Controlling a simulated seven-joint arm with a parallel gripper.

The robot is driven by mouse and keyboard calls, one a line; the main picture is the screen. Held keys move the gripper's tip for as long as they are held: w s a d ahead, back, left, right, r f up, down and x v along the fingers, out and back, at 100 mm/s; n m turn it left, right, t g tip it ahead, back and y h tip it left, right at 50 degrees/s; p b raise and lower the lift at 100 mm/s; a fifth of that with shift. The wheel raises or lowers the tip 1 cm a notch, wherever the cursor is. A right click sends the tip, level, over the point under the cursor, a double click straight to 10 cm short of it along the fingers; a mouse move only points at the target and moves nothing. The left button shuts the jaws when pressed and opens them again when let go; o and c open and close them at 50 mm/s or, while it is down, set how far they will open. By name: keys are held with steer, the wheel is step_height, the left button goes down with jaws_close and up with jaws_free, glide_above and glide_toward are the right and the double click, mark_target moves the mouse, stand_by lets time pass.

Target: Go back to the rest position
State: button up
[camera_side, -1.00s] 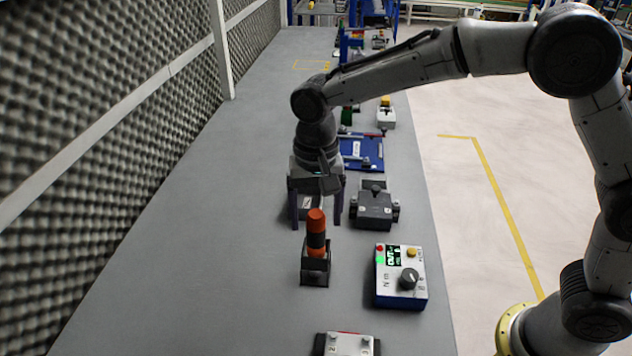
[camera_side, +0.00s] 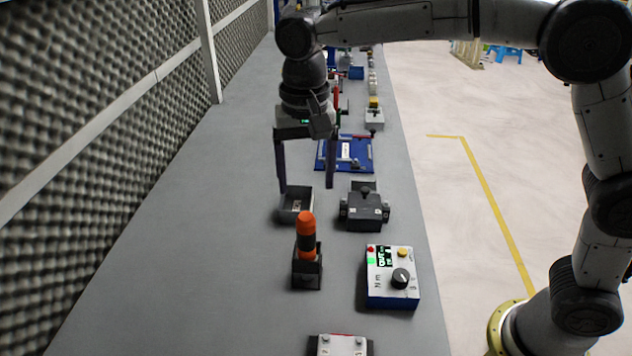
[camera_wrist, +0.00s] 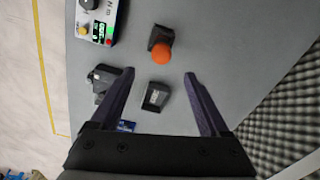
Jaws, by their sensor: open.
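My gripper (camera_side: 306,188) is open and empty, with its two long dark fingers pointing down above the bench. It hangs over a small dark open-topped box (camera_side: 298,205), apart from it as far as I can tell. In the wrist view the gripper (camera_wrist: 160,72) shows its fingers spread wide, with the box (camera_wrist: 155,96) between them on the bench below. An orange and black cylinder (camera_side: 306,236) stands upright in a dark holder (camera_side: 307,273) in front of the gripper; its orange top (camera_wrist: 162,54) also shows in the wrist view.
A blue and white control box (camera_side: 392,277) with a dial stands to the right. A dark grey fixture (camera_side: 364,207) and a blue tray (camera_side: 345,154) lie behind it. A foam wall (camera_side: 105,130) bounds the left. The grey bench (camera_side: 190,240) is clear between wall and objects.

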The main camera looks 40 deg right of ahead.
steer(key=s+d+r+t, duration=0.4)
steer(key=s+d+r, duration=0.6)
steer(key=s+d, duration=0.3)
steer(key=s+d+f+n+t, duration=0.1)
steer(key=s+d+f+n, duration=0.4)
steer(key=s+f, duration=0.4)
steer(key=shift+s+d+f+n+t, duration=0.2)
steer(key=shift+s+f+n+t, duration=0.15)
steer(key=shift+s+n, duration=0.4)
steer(key=shift+s, duration=0.1)
